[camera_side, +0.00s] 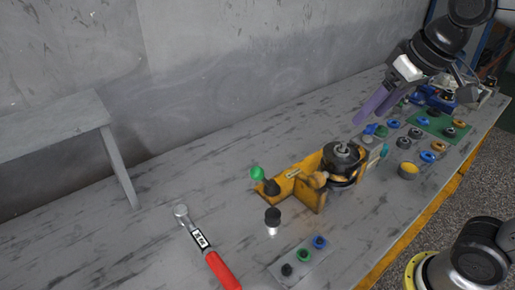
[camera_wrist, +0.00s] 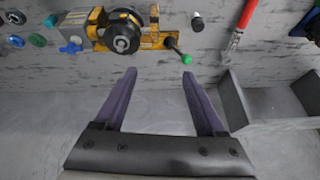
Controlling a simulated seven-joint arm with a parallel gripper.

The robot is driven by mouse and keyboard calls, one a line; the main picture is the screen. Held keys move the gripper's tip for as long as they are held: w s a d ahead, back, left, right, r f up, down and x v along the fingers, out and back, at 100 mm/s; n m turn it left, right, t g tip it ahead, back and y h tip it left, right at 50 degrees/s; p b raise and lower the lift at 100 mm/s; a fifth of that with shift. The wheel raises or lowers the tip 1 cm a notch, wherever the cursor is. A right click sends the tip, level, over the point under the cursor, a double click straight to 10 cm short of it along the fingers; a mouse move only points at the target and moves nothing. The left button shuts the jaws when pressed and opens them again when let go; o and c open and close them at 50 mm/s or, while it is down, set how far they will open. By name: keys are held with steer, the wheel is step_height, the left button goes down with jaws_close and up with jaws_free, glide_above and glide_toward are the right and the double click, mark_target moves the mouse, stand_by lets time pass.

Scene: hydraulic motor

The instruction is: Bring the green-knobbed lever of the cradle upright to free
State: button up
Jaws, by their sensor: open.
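The yellow cradle (camera_side: 306,188) stands on the grey bench and holds a dark round motor (camera_side: 343,157). Its green knob (camera_side: 257,173) is at the cradle's left end, on a lever that leans over to the left from a dark base (camera_side: 271,187). In the wrist view the green knob (camera_wrist: 187,59) is at the end of a lever slanting away from the yellow cradle (camera_wrist: 152,40). My gripper (camera_side: 367,115) is open and empty, above and behind the cradle to the right. In the wrist view its two purple fingers (camera_wrist: 160,77) are apart, with the knob beyond the right fingertip.
A red-handled hammer-like tool (camera_side: 211,252) and a black-topped cylinder (camera_side: 272,220) lie left and front of the cradle. A small plate with several knobs (camera_side: 302,262) is at the front. Several coloured rings and parts (camera_side: 421,143) crowd the right.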

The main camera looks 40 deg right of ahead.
steer(key=w+a+f+g, duration=0.1)
steer(key=w+a, duration=0.2)
steer(key=w, duration=0.8)
steer(key=n+g, duration=0.1)
steer(key=g, duration=0.3)
glide_above(257, 167)
step_height(257, 167, down, 16)
steer(key=shift+f, duration=0.15)
steer(key=shift+s+a+f, duration=0.1)
steer(key=shift+f, duration=4.35)
steer(key=c, duration=0.7)
steer(key=shift+r, duration=0.15)
